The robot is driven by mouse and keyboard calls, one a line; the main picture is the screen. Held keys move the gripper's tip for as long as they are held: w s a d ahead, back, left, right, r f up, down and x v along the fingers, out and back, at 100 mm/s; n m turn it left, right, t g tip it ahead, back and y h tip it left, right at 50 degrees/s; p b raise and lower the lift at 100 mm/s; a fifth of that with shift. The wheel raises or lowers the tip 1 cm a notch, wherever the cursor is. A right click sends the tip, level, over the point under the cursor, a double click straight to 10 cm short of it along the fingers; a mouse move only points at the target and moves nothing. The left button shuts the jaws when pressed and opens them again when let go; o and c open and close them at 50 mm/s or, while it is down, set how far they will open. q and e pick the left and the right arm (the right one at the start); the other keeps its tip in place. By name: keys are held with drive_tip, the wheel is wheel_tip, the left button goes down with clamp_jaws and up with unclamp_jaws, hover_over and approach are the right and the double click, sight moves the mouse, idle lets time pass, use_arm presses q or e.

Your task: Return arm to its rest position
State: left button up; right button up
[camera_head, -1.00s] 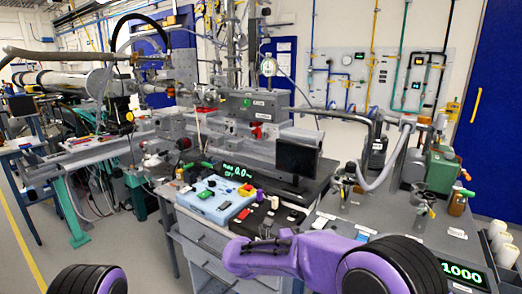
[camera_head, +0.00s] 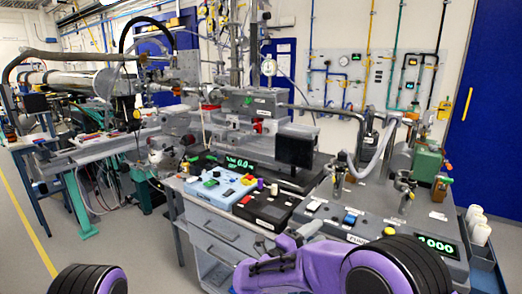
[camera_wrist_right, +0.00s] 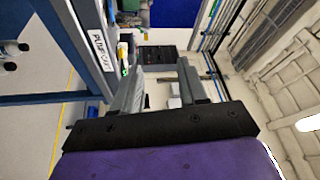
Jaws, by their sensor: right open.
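My right arm (camera_head: 380,268), purple with black ribbed joints, comes in at the bottom of the head view. Its right gripper (camera_head: 262,262) points left, in front of the bench drawers in the picture. In the right wrist view the two grey fingers of the right gripper (camera_wrist_right: 160,82) stand apart with nothing between them. Of my left arm only a black and purple joint (camera_head: 90,281) shows at the bottom left; its gripper is out of view.
A grey bench (camera_head: 338,205) carries a blue control box (camera_head: 217,194), a black box (camera_head: 266,209), a dark monitor (camera_head: 294,150) and a green readout (camera_head: 436,246). White cylinders (camera_head: 480,234) stand in a holder at right. Open floor (camera_head: 120,262) lies at left.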

drive_tip(key=s+d+f+n+y, duration=0.2)
drive_tip(key=s+f+n+y, duration=0.2)
drive_tip(key=f+n, duration=0.3)
drive_tip(key=s+d+f+n+y, duration=0.3)
drive_tip(key=f+n+y, duration=0.15)
drive_tip(key=f, duration=0.55)
drive_tip(key=s+d+f+n+y, duration=0.2)
drive_tip(key=s+f+n+y, duration=0.2)
drive_tip(key=f+n, duration=0.3)
drive_tip(key=s+d+f+g, duration=0.2)
drive_tip(key=s+d+f, duration=0.1)
drive_tip(key=s, duration=0.6)
drive_tip(key=s+d+f+g, duration=0.3)
drive_tip(key=s+f, duration=0.1)
drive_tip(key=s, duration=0.6)
drive_tip(key=s+d+f+n+g, duration=0.1)
drive_tip(key=s+d+f+g, duration=0.2)
drive_tip(key=s, duration=0.6)
drive_tip(key=shift+s+d+f, duration=0.25)
drive_tip(key=shift+s+f, duration=0.15)
drive_tip(key=shift+f, duration=0.3)
